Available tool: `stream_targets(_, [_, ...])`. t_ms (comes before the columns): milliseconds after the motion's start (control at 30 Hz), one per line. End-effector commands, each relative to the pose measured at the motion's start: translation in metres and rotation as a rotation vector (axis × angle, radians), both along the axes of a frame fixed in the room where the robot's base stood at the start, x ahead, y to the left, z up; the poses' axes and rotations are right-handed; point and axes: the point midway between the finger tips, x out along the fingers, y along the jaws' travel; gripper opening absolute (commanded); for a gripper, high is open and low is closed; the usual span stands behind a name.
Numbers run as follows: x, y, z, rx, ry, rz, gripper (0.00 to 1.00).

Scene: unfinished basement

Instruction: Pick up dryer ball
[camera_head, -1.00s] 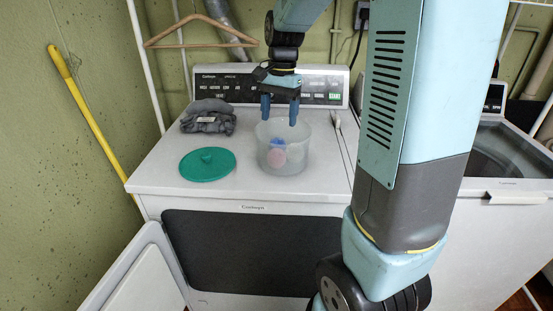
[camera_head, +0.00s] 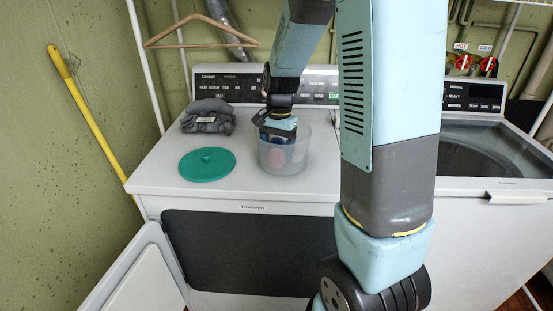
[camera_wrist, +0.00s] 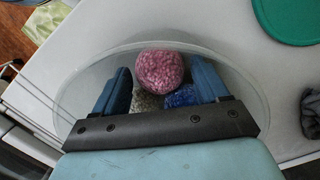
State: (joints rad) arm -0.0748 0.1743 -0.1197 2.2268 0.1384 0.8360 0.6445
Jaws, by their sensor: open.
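Three dryer balls sit in a clear round tub (camera_head: 289,160) on top of the dryer. In the wrist view the pink ball (camera_wrist: 160,72) lies nearest the far side of the tub. A blue ball (camera_wrist: 182,97) and a grey-beige ball (camera_wrist: 147,101) show below it, partly hidden by my gripper. My gripper (camera_wrist: 163,82) is open, pointing down, with its blue fingers inside the tub's rim on either side of the balls. In the head view my gripper (camera_head: 279,152) reaches into the tub, and the pink ball shows faintly through the wall. No ball is clearly gripped.
A green lid (camera_head: 207,164) lies left of the tub on the dryer top (camera_head: 160,178). A folded dark grey cloth (camera_head: 208,117) lies behind the lid. The control panel (camera_head: 225,85) stands at the back. An open-topped washer (camera_head: 480,150) is to the right.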

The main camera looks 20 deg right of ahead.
Motion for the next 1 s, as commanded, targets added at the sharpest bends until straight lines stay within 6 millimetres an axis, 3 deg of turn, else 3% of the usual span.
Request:
stream_targets(200, [-0.002, 0.002, -0.022, -0.001, 0.001, 0.000, 0.74])
stream_targets(467, [-0.002, 0.002, -0.024, 0.000, 0.000, 0.001, 0.74])
stream_targets(900, [-0.002, 0.003, -0.024, 0.000, 0.000, 0.001, 0.32])
stream_targets(1000, [-0.002, 0.003, -0.024, 0.000, 0.000, 0.001, 0.31])
